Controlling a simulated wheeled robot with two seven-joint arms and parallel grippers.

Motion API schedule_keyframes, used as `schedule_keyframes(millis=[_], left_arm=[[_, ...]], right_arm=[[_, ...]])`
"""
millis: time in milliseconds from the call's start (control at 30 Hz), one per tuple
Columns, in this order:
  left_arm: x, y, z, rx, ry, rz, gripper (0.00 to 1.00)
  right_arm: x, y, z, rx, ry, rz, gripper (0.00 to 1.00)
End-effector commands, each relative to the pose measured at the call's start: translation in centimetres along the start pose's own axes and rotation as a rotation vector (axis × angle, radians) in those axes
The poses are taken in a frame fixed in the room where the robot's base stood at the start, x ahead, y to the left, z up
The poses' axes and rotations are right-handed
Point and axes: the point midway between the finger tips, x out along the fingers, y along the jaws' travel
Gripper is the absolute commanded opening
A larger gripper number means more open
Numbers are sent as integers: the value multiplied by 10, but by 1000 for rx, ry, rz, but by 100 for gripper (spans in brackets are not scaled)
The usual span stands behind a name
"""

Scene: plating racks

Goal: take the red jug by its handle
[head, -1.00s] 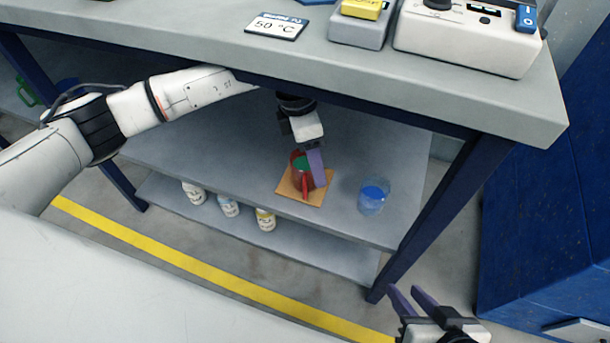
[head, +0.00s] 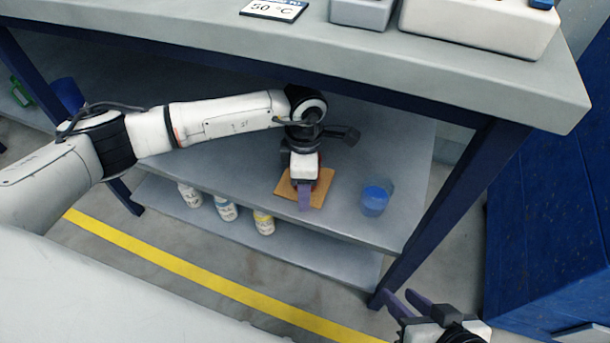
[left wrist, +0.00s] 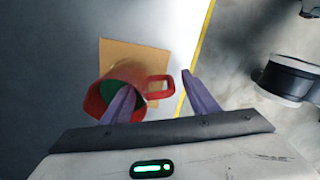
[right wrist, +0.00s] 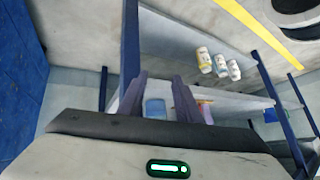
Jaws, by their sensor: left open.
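The red jug (left wrist: 112,88), green inside, stands on a tan square mat (left wrist: 125,52) on the shelf. In the left wrist view its handle (left wrist: 157,88) points right. My left gripper (left wrist: 158,80) is open, one finger across the jug's mouth and the other beyond the handle, so the handle appears between them; contact cannot be told. In the head view my left gripper (head: 304,207) hides most of the jug above the mat (head: 322,188). My right gripper (head: 398,293) is open and empty, outside the shelf's front right leg.
A blue cup (head: 374,201) stands on the shelf right of the mat. Several bottles (head: 227,208) stand on the lower shelf. A dark blue leg (head: 440,215) stands at the right.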

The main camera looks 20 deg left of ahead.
Motion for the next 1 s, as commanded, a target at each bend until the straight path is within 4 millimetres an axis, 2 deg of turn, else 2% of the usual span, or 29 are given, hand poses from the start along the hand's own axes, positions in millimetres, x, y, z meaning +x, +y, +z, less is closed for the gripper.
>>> schedule_keyframes(millis=[67, 300, 400, 733, 900, 1000], left_arm=[[0, 0, 0, 0, -1, 0, 54], [-1, 0, 0, 0, -1, 0, 15], [-1, 0, 1, 0, -2, 1, 3], [-7, 1, 1, 1, -3, 2, 3], [-25, 1, 1, 2, -4, 3, 3], [-40, 1, 1, 0, -3, 3, 3]], right_arm=[[0, 0, 0, 0, 0, 0, 31], [0, 0, 0, 0, 1, 0, 31], [0, 0, -1, -1, 1, 0, 31], [-2, 0, -3, -1, 6, 3, 31], [-7, 2, -8, -1, 17, 16, 31], [-8, 5, 2, 23, 17, 31, 31]])
